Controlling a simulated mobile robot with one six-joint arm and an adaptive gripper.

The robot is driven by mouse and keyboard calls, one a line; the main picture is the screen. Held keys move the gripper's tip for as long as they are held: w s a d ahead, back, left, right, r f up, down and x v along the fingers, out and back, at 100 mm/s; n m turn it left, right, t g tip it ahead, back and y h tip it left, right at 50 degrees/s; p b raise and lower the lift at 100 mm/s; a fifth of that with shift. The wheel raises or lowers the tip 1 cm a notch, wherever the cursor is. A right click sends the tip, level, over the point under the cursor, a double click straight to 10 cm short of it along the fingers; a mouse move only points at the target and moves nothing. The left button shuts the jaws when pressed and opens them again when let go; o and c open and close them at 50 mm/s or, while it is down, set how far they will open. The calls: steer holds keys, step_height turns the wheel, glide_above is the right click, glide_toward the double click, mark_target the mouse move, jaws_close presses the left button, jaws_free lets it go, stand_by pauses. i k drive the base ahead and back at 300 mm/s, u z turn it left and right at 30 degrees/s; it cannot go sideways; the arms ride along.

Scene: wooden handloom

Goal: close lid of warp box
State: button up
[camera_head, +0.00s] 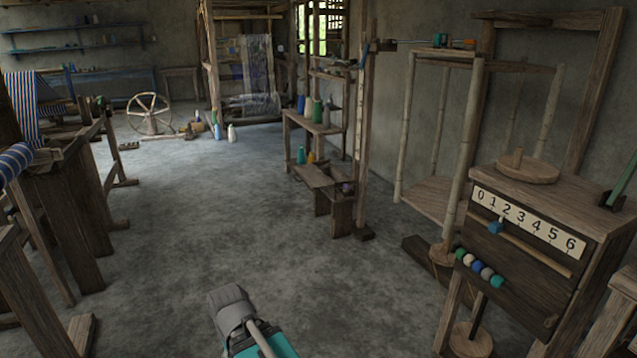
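No thing in view is plainly marked as the warp box, and I cannot tell which one it is. A wooden cabinet (507,272) with a number strip from 0 to 6 stands at the right. A round wooden disc (527,169) with a knob lies flat on its top. I cannot tell whether this disc is a lid. A low wooden box-like stand (342,213) is near the middle, beside a post; I see no clear lid on it. Part of my arm shows at the bottom centre, but my gripper's fingers are not in view.
A tall reel frame (468,150) stands behind the cabinet. A shelf (313,127) with bottles is at mid-room. A loom with striped cloth (28,110) fills the left. A spinning wheel (149,114) stands farther back. The concrete floor (200,220) between is clear.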

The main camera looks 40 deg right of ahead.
mark_target(309, 174)
steer(key=k, duration=1.95)
steer(key=z, duration=0.65)
steer(key=i, duration=1.6)
steer(key=z, duration=0.1)
